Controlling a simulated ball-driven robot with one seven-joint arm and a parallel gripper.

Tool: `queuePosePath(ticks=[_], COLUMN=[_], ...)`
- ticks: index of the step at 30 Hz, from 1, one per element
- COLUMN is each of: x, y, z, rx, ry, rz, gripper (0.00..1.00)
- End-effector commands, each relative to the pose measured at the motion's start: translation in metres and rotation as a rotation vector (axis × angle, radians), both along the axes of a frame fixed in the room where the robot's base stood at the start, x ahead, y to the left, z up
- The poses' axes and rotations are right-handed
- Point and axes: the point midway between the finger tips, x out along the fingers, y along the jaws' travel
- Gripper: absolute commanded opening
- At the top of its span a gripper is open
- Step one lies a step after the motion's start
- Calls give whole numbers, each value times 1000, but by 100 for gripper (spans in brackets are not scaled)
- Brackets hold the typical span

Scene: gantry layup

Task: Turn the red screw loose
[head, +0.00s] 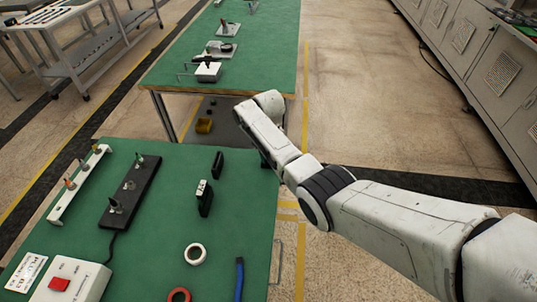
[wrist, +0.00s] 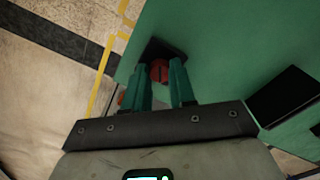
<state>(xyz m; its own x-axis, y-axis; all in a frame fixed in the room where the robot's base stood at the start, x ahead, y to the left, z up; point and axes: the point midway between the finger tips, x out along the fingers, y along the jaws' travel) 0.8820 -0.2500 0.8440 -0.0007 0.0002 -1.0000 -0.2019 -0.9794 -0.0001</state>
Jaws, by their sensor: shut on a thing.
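The red screw (wrist: 159,71) shows in the wrist view as a small red head in front of a dark block (wrist: 153,49) near the edge of the green table. My gripper (wrist: 163,75) has its two teal fingers on either side of the red head and is shut on it. The fingers hide part of the screw, and its thread cannot be seen. In the head view my arm reaches the right edge of the near table, and it hides the screw and most of the gripper.
A second green table (head: 265,55) stands beyond.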

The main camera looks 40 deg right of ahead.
Motion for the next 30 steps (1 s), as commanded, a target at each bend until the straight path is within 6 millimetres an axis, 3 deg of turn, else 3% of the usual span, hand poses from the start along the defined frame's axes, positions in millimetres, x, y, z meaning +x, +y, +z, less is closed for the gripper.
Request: queuePosePath(ticks=[18, 30], x=[0, 0], y=[0, 0], z=[1, 1], rx=[1, 1], ry=[0, 0], rz=[567, 796], gripper=[0, 0])
